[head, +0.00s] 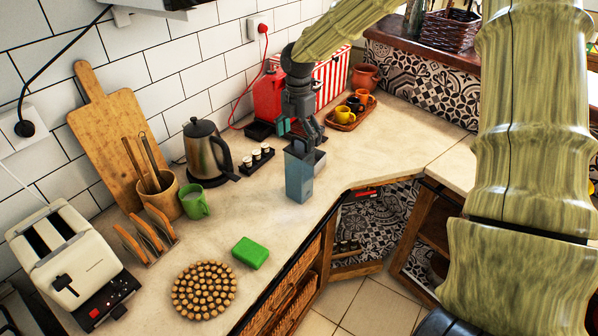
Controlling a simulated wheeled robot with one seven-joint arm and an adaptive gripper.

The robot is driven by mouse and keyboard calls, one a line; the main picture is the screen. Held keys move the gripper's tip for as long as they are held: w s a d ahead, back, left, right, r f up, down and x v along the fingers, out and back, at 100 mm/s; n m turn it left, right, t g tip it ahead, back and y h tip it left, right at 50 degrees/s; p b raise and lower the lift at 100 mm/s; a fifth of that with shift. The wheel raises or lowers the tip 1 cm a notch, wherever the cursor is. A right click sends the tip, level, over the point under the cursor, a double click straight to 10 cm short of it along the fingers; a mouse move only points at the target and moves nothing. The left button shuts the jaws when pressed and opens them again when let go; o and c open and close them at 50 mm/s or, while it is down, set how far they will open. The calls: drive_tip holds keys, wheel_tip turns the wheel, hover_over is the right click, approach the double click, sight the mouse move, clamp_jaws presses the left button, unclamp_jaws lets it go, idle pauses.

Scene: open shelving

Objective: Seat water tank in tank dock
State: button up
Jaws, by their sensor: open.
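A blue-grey, open-topped rectangular container (299,176), which looks like the water tank, stands upright on the counter near its front edge. My gripper (304,139) is open and points down at the tank's top. Its fingers overlap the tank's upper edge in the picture; I cannot tell whether they touch it. A red appliance (267,97) with a cord to the wall stands behind my gripper, partly hidden by it. I cannot make out for sure which part is the tank dock; a grey part shows just behind the tank's right side.
A kettle (208,150), a rack of small cups (257,158) and a green mug (194,203) stand to the left. A tray with cups (345,119) lies behind right. A green sponge (250,252) and a round trivet (204,290) lie in front. The counter (410,130) is clear at right.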

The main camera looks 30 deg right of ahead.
sight(299, 149)
drive_tip(key=shift+f, duration=0.8)
drive_tip(key=shift+s+f+p, duration=0.1)
drive_tip(key=shift+f+p, duration=0.3)
drive_tip(key=shift+f, duration=0.05)
drive_tip(key=shift+d+f+p, duration=0.2)
drive_tip(key=shift+f+p, duration=0.85)
drive_tip(key=shift+f, duration=1.3)
clamp_jaws()
drive_tip(key=shift+r, duration=0.15)
